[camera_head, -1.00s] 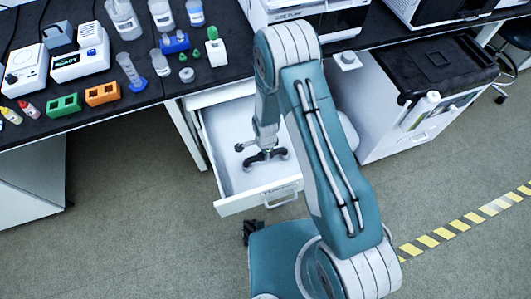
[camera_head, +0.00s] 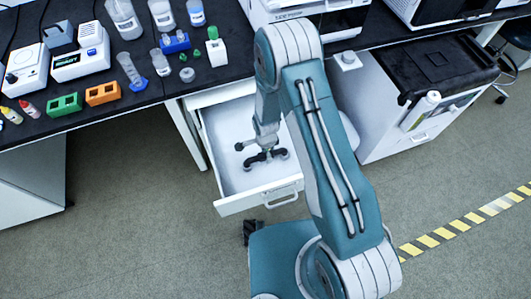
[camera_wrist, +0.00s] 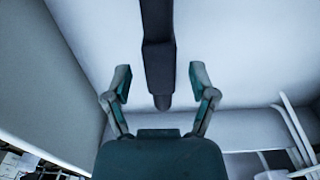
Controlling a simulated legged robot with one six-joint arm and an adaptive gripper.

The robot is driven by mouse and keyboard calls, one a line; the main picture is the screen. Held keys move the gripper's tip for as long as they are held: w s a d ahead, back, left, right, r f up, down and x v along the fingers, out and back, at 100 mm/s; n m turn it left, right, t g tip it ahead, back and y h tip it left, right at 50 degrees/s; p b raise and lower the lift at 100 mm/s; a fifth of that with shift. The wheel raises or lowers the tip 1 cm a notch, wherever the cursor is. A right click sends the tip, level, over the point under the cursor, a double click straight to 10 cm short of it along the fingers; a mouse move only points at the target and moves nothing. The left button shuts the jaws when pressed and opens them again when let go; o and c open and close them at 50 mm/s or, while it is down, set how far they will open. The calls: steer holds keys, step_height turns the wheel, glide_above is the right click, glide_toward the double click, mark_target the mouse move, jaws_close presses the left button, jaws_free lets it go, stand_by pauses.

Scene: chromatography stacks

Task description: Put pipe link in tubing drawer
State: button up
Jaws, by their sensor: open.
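The tubing drawer (camera_head: 230,125) is pulled out under the black bench, its front panel and handle facing the camera. My gripper (camera_head: 266,160) reaches down inside its opening in the head view. In the wrist view my gripper (camera_wrist: 161,85) is open, its two fingers spread apart. A dark bar with a narrower tip (camera_wrist: 158,58) runs from the top edge to between the fingers, with a gap on each side. It may be the pipe link, but I cannot tell for sure. I cannot tell whether it rests on the pale surface behind it.
The bench holds bottles, an orange rack (camera_head: 102,94), a green rack (camera_head: 64,104) and a small grey ring (camera_head: 187,75). A white cabinet with a black top (camera_head: 430,75) stands right of the drawer. Left of the drawer, open floor shows.

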step_height(320, 180, up, 11)
steer(key=shift+r, duration=0.2)
steer(key=s+d+r+n+t, duration=0.1)
steer(key=d+r+n, duration=0.2)
steer(key=r, duration=0.9)
steer(key=s+d+r+n+t, duration=0.2)
steer(key=d+r+n, duration=0.2)
steer(key=r, duration=0.7)
steer(key=s+d+r+n+t, duration=0.1)
steer(key=s+d+r+n, duration=0.1)
steer(key=s+r+n, duration=0.2)
steer(key=s+d+r+n+t, duration=0.1)
steer(key=s+d+r+n, duration=0.2)
steer(key=s+r, duration=0.6)
steer(key=shift+s+d+n+t, duration=0.2)
steer(key=shift+s+n+t, duration=0.15)
steer(key=shift+s, duration=0.85)
steer(key=shift+r, duration=0.1)
